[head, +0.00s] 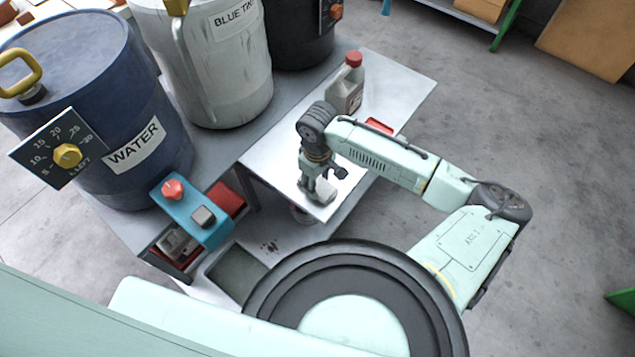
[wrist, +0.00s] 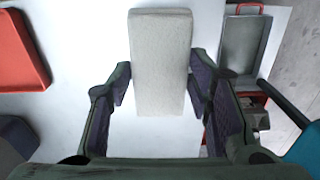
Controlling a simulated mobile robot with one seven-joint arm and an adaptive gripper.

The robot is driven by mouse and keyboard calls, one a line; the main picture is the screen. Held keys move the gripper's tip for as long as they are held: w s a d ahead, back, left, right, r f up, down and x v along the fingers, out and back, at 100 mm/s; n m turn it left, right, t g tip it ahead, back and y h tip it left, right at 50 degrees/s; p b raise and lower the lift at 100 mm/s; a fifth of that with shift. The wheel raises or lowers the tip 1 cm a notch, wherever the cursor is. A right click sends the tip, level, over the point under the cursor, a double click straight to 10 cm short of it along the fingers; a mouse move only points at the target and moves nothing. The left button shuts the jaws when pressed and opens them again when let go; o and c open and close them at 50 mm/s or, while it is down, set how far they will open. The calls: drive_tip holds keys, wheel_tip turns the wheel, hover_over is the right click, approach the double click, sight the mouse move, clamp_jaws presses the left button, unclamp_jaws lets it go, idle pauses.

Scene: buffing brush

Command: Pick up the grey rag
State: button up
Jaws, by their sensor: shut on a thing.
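The grey rag (wrist: 160,62) is a pale, long, folded block between the fingers of my gripper (wrist: 158,92) in the wrist view. The fingers are closed on its two long sides, and its far end sticks out beyond them. In the head view my gripper (head: 316,188) points down over the front corner of the white table, with the small pale rag (head: 326,191) at its fingers. I cannot tell whether the rag touches the tabletop.
The white table (head: 283,155) also holds a red-capped bottle (head: 346,88) and a red item (head: 379,126). Large blue (head: 90,110) and white (head: 215,60) drums stand to the left. A teal control box (head: 193,212) sits by the lower left. Open floor lies right.

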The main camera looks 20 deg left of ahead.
wheel_tip(320, 180, up, 2)
drive_tip(key=shift+r+b, duration=0.1)
drive_tip(key=shift+b, duration=0.2)
drive_tip(key=shift+s+a+r, duration=0.15)
drive_tip(key=shift+s+a, duration=0.4)
drive_tip(key=s+a+r+b, duration=0.1)
drive_tip(key=s+a+b, duration=0.2)
drive_tip(key=s+a, duration=0.6)
drive_tip(key=shift+s+a+r, duration=0.3)
drive_tip(key=shift+s, duration=0.6)
